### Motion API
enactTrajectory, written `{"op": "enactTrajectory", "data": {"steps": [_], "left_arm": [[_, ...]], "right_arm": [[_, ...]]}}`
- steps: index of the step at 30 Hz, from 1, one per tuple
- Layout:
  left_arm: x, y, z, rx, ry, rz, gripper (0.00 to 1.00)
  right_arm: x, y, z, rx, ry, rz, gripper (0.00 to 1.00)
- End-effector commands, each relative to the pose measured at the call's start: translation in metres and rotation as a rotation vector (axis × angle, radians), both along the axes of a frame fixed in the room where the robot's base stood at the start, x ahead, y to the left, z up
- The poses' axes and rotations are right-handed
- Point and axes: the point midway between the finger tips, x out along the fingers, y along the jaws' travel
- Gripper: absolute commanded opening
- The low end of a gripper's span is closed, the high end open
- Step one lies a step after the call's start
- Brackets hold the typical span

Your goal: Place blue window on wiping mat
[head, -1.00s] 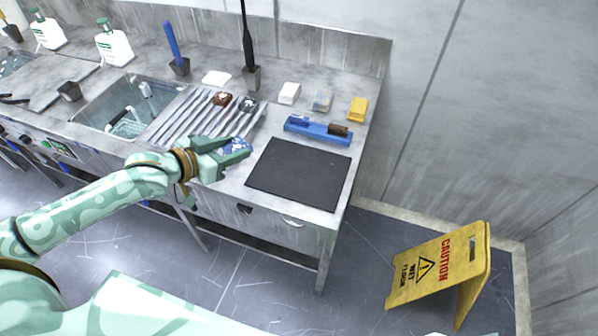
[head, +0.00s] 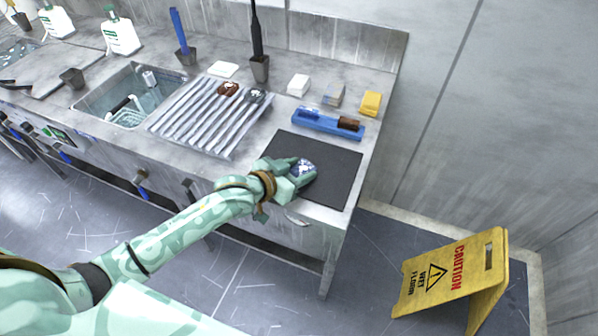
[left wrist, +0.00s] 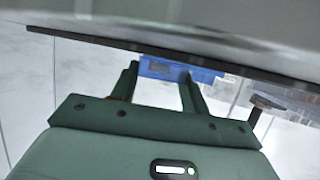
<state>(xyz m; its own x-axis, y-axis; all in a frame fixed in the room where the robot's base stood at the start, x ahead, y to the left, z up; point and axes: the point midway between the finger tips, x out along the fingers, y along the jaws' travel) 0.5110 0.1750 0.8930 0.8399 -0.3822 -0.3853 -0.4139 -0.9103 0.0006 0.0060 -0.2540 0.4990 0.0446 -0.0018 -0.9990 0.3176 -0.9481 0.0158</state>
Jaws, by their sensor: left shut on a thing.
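The blue window (head: 303,167), a small piece with a blue and white pattern, is between the fingers of my left gripper (head: 301,174). The gripper is shut on it, over the left part of the black wiping mat (head: 336,166). I cannot tell whether the window touches the mat. The fingers hide part of it. In the left wrist view my left gripper (left wrist: 160,78) points toward a blue shape (left wrist: 175,69), and I cannot tell whether that is the window or something behind it. My right gripper is not in view.
A blue tray (head: 320,122) holding a brown piece lies just behind the mat. White, grey and yellow blocks stand behind it. A ribbed rack (head: 205,117) with two small pieces and a sink (head: 125,95) are left. A yellow caution sign (head: 450,275) stands on the floor at right.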

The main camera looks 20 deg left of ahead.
Motion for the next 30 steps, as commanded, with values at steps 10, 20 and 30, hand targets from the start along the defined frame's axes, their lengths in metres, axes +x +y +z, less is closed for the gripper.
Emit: {"op": "enactTrajectory", "data": {"steps": [10, 20, 30], "left_arm": [[0.0, 0.0, -0.003, 0.0, -0.002, 0.0, 0.2], [0.0, 0.0, -0.002, 0.0, -0.002, 0.0, 0.67], [-0.041, 0.019, 0.022, 0.003, -0.001, -0.001, 0.67]], "right_arm": [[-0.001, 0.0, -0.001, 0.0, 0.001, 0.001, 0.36], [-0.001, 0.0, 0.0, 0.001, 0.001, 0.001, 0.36], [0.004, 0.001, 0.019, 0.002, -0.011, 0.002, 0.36]]}}
